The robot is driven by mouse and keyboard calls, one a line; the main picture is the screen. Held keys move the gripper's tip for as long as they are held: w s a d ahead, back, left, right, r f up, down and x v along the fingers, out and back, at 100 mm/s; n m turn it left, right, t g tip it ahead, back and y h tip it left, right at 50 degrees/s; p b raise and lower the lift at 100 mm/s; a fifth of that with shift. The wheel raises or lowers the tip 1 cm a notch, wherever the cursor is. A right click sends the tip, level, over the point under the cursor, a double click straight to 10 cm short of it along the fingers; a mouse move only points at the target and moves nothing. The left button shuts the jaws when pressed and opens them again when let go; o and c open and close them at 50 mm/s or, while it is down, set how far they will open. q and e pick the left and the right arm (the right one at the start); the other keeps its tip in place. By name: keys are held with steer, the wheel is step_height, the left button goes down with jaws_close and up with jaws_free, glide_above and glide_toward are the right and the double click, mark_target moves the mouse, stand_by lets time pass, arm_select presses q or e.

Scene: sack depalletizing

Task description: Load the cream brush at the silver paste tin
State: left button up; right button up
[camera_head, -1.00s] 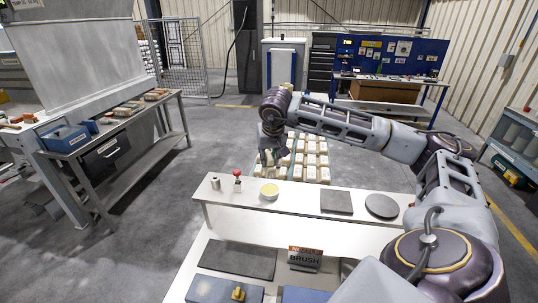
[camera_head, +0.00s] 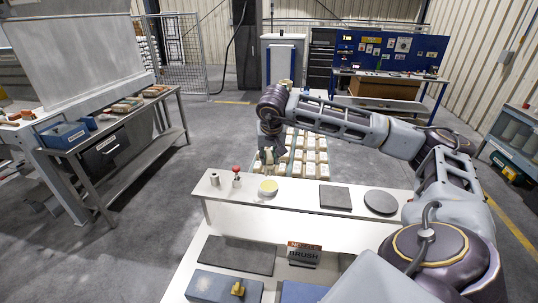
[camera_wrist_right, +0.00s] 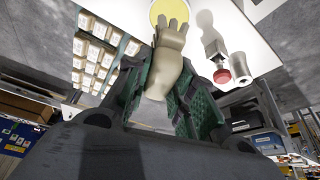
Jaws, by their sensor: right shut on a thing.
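The silver paste tin (camera_head: 268,187), with yellow paste showing on top, stands on the raised white shelf. It also shows at the top of the right wrist view (camera_wrist_right: 168,10). My right gripper (camera_head: 270,152) is just beyond the tin in the head view, above the shelf's far side. In the wrist view its green-padded fingers (camera_wrist_right: 160,95) are shut on the cream brush (camera_wrist_right: 170,60). The brush's lobed end points toward the tin and overlaps the yellow paste in that view; I cannot tell whether they touch. My left gripper is not in view.
A small grey cup (camera_head: 214,178) and a red-knobbed item (camera_head: 237,176) stand left of the tin. A dark square plate (camera_head: 335,197) and round plate (camera_head: 381,202) lie right. A BRUSH sign (camera_head: 303,254) stands on the lower surface. Sacks (camera_head: 308,157) lie behind the shelf.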

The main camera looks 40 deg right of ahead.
mark_target(269, 170)
steer(key=shift+f, duration=0.15)
steer(key=shift+f+b, duration=1.75)
steer(key=shift+f, duration=1.1)
steer(key=shift+f+b, duration=0.45)
steer(key=shift+f, duration=0.15)
stand_by(0.4)
steer(key=shift+r, duration=0.15)
steer(key=shift+r+p, duration=2.15)
steer(key=shift+r, duration=1.3)
steer(key=shift+f, duration=0.1)
